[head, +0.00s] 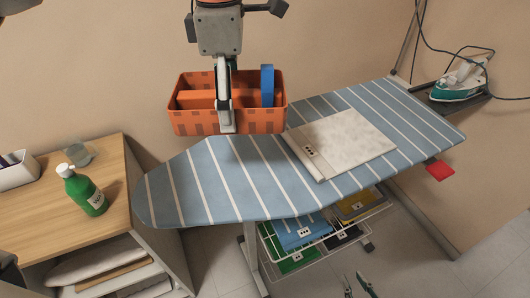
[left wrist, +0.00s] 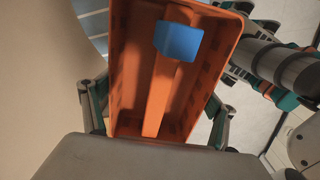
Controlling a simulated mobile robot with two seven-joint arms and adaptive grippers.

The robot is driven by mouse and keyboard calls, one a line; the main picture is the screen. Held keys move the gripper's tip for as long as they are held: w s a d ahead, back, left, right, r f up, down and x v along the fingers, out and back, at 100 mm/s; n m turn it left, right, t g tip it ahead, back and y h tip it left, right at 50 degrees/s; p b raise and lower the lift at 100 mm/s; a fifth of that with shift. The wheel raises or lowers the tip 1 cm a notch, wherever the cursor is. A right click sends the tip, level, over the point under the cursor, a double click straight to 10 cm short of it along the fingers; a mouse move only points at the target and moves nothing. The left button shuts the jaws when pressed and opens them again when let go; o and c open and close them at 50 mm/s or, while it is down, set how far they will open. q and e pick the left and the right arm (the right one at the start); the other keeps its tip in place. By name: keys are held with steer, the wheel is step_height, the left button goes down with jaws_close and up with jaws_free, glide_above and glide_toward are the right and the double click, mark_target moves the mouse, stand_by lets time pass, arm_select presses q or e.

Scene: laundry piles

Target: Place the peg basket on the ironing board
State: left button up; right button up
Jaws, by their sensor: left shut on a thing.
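The left wrist view looks along the basket's inside (left wrist: 186,110), with finger links on both sides. My right gripper (head: 357,286) is open and empty at the bottom, in front of the board.
A folded pale cloth (head: 345,142) lies on the board's middle right. An iron (head: 458,82) stands at the right end. A wooden shelf (head: 45,205) with a green bottle (head: 84,190) is left. A wire rack (head: 325,243) holds folded laundry below. The board's left half is clear.

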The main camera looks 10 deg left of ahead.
mark_target(239, 177)
arm_select(q)
step_height(239, 177, down, 20)
steer(key=shift+r+b, duration=0.2)
steer(key=shift+b, duration=0.35)
steer(key=shift+f, duration=0.2)
steer(key=o, duration=1.1)
steer(key=shift+c, duration=0.2)
steer(key=shift+r, duration=0.1)
steer(key=shift+r, duration=0.25)
step_height(239, 177, up, 12)
steer(key=shift+f, duration=0.15)
